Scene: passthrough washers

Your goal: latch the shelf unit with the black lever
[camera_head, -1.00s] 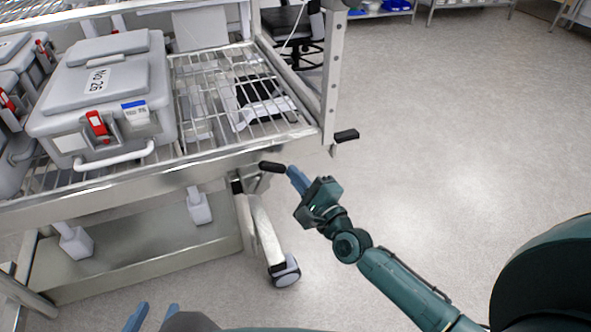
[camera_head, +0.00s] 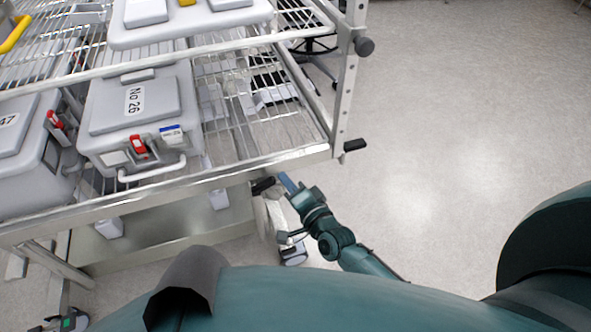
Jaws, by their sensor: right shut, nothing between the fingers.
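The shelf unit (camera_head: 290,160) is a metal wire-shelf cart filling the left and centre. A black lever (camera_head: 263,186) sticks out under the front edge of its shelf, near the right corner. My right gripper (camera_head: 287,182) is shut and empty, its blue fingertips just right of this lever; I cannot tell whether they touch it. A second black handle (camera_head: 354,145) juts from the right side of the corner post. My left gripper is out of view; a large teal link of my arm spans the bottom.
An upper wire shelf (camera_head: 120,68) holds a further case. A caster (camera_head: 293,252) stands below my right gripper. The floor (camera_head: 450,110) at right is clear.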

